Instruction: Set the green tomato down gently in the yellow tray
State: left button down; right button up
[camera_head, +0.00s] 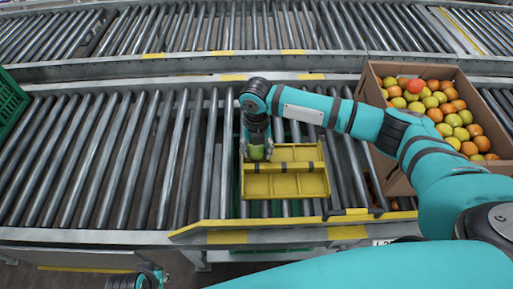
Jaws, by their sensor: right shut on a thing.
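My right gripper (257,156) points down over the back left part of the yellow tray (285,187). It is shut on the green tomato (257,151), which shows as a small green patch between the dark fingers. The fingers hide most of the tomato. I cannot tell whether the tomato touches the tray floor. The yellow tray is shallow, with a raised bar across its middle, and its visible floor is bare. My left gripper does not show; only a teal and dark part of mine shows at the bottom edge.
The tray rests on a roller conveyor (110,160) with bare rollers to its left. A cardboard box (375,88) full of orange, red and yellow-green fruit stands at the right. A green crate (10,104) is at the left edge. A yellow-marked rail (228,238) runs along the front.

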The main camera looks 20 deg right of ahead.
jog(key=shift+f, duration=0.25)
jog(key=o, duration=0.9)
jog(key=c, duration=0.3)
jog(key=shift+c, duration=0.2)
jog(key=shift+r, duration=0.1)
